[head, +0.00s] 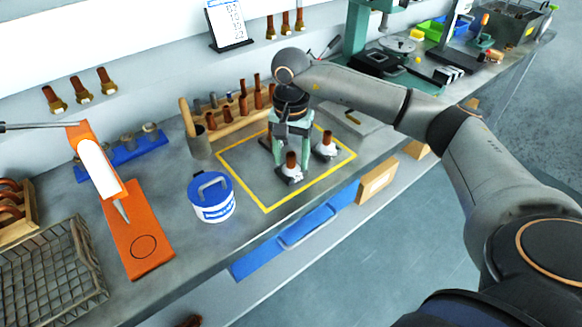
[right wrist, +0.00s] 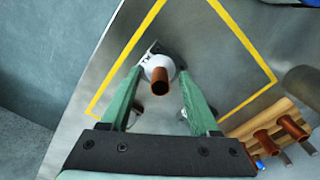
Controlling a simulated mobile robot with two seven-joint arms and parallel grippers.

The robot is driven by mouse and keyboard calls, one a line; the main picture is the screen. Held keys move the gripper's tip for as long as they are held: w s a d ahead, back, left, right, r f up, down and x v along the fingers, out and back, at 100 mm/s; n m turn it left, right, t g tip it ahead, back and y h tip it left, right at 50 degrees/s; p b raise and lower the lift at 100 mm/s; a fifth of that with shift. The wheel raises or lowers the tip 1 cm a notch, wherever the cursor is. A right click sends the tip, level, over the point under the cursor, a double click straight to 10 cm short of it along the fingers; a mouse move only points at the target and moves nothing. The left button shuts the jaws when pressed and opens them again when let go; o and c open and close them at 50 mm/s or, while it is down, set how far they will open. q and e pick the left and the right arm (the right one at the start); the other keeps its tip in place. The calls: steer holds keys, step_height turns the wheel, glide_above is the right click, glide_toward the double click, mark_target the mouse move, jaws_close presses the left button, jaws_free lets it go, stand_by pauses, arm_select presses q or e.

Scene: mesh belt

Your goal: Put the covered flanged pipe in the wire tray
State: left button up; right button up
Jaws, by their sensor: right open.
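A copper-brown flanged pipe (head: 291,162) with a pale flange stands upright on the bench inside the yellow taped square. A second flanged pipe (head: 326,141) stands to its right. My right gripper (head: 290,168) points down at the square, its teal fingers open. In the right wrist view a flanged pipe (right wrist: 160,82) shows between the open fingertips (right wrist: 160,76), not gripped. Small pale patches beside the fingers there are mostly hidden. I cannot tell which pipe is the covered one. The wire tray (head: 88,258) is at the lower left, apparently empty. My left gripper is out of view.
A blue-and-white lidded can (head: 212,203) stands left of the taped square (head: 240,185). An orange stand (head: 138,240) is between the can and the tray. A wooden rack (head: 225,122) with several pipes and a cup (head: 198,145) line the back.

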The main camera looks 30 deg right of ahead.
jaws_close()
stand_by(0.5)
steer(key=shift+r, duration=0.1)
stand_by(0.8)
